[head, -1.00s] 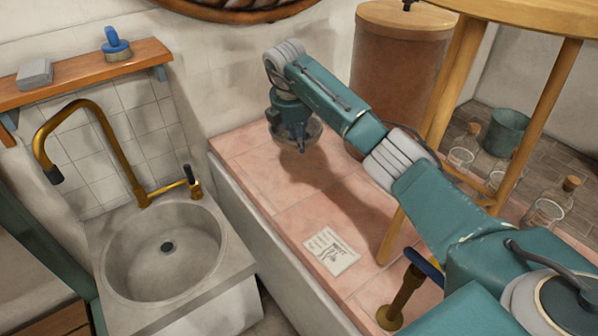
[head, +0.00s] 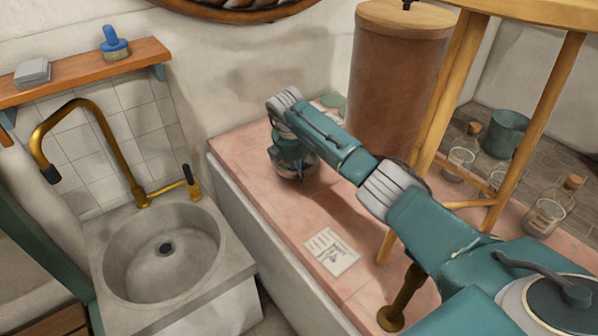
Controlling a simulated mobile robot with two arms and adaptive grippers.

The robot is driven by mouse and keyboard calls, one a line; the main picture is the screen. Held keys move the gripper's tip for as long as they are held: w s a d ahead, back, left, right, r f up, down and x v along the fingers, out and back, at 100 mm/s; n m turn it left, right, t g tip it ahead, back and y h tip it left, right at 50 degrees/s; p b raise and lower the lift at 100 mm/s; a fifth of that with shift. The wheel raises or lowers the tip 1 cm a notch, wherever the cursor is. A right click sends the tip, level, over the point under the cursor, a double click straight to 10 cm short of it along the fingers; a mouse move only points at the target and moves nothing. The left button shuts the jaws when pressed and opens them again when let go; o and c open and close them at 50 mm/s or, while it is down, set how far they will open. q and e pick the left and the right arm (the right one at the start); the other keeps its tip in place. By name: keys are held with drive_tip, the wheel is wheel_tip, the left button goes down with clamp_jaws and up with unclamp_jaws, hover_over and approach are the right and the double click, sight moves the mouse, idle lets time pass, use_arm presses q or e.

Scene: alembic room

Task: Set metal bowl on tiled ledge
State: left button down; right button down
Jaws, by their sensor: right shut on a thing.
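The metal bowl (head: 294,172) is in the head view, at the far part of the pink tiled ledge (head: 240,152). My right gripper (head: 292,160) points down and is shut on it. The gripper covers much of the bowl. The bowl is at or very near the tiles; I cannot tell whether it touches them. My left gripper is not in view.
A paper card (head: 331,252) lies on the ledge. A brown cylinder container (head: 398,75) and a wooden stool (head: 455,100) stand to the right. Several corked glass bottles (head: 548,208) and a green bucket (head: 506,133) are behind. A stone sink (head: 163,250) is left.

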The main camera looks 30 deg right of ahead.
drive_tip(key=c, duration=1.8)
unclamp_jaws()
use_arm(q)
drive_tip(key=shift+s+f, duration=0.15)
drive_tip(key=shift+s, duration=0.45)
use_arm(e)
drive_tip(key=shift+o, duration=0.2)
